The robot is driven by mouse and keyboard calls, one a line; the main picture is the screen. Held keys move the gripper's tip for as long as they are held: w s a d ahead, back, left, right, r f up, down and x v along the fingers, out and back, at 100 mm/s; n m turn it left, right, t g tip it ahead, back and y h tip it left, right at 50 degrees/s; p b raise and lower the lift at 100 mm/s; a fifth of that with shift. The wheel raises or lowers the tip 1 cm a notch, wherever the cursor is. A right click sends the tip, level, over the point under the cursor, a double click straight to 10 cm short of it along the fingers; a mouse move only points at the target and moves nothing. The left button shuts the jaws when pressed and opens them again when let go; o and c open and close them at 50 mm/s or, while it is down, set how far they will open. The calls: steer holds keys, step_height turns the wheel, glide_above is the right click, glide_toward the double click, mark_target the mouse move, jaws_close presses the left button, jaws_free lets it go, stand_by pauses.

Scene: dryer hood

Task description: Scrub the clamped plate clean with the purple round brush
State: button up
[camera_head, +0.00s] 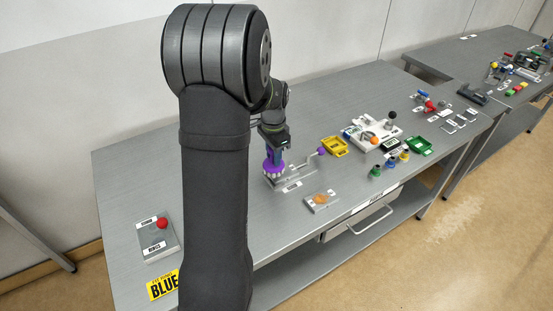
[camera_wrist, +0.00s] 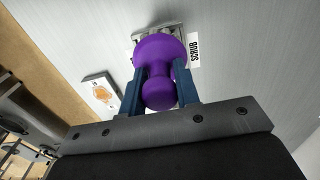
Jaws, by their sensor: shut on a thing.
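The purple round brush (camera_head: 273,167) is in my gripper (camera_head: 272,150), bristles facing down. In the wrist view, the blue fingers of my gripper (camera_wrist: 160,92) are shut on the narrow part of the purple brush (camera_wrist: 160,50), with its round knob between them. The brush head is over or on a grey clamp fixture (camera_head: 300,171), which holds the plate area; a label lies at its front. In the wrist view, a bit of the fixture (camera_wrist: 158,29) shows beyond the brush. The clamped plate is mostly hidden by the brush, and I cannot tell whether the bristles touch it.
A small plate with an orange patch (camera_head: 321,199) lies to the front right. A yellow tray (camera_head: 334,147), a green tray (camera_head: 419,146) and several small coloured pieces stand further right. A panel with a red button (camera_head: 162,224) is at the near left. The table's back left is clear.

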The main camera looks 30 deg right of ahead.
steer(key=shift+r, duration=2.75)
steer(key=shift+s, duration=0.1)
